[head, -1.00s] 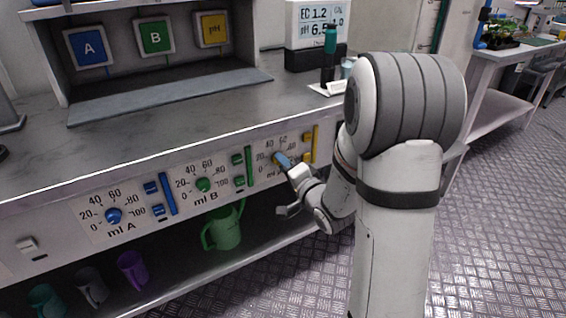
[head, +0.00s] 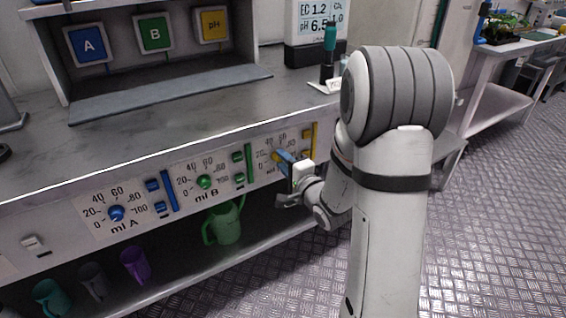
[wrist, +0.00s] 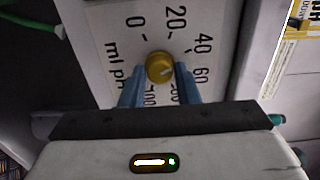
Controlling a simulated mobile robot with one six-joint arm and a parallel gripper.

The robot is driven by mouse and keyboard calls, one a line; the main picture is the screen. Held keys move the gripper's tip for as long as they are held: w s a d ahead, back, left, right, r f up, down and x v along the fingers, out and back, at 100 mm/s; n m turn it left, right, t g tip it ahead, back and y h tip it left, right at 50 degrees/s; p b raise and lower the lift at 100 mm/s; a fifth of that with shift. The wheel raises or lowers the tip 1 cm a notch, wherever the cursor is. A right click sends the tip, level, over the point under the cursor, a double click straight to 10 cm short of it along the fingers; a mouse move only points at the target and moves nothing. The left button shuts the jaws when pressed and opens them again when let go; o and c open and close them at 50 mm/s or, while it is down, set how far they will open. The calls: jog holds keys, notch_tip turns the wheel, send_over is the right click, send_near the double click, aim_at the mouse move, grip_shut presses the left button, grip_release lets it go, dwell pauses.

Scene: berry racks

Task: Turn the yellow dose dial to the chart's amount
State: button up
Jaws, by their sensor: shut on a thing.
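The yellow dose dial (wrist: 159,66) sits on the white "ml pH" scale panel (wrist: 112,45), between my two blue fingertips in the wrist view. My gripper (wrist: 160,78) is shut on it, one finger on each side. A pale pointer mark on the dial slants to the lower right in the wrist view; the exact number it meets is unclear. The 0, 20, 40 and 60 marks show, while higher numbers are partly behind a finger. In the head view my gripper (head: 284,160) reaches the dial (head: 275,156) from the right and partly covers its scale. No dose chart is readable.
A blue dial (head: 116,213) and a green dial (head: 205,181) sit further left on the panel. A yellow slider (head: 308,143) stands just right of my gripper. A green jug (head: 224,224) and several cups stand on the lower shelf.

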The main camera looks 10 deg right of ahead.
aim_at(281, 160)
jog(key=o, duration=1)
jog(key=shift+c, duration=0.2)
jog(key=b+v, duration=0.1)
jog(key=v, duration=0.2)
jog(key=shift+s+d+f+b, duration=0.2)
jog(key=shift+s+f+b, duration=0.1)
jog(key=shift+b, duration=0.1)
jog(key=b+v, duration=0.2)
jog(key=b, duration=0.2)
jog(key=shift+b, duration=0.3)
jog(key=b+v, duration=0.1)
jog(key=b, duration=0.2)
jog(key=b+v, duration=0.1)
jog(key=b, duration=0.2)
jog(key=shift+a+r, duration=0.1)
jog(key=shift+r, duration=0.15)
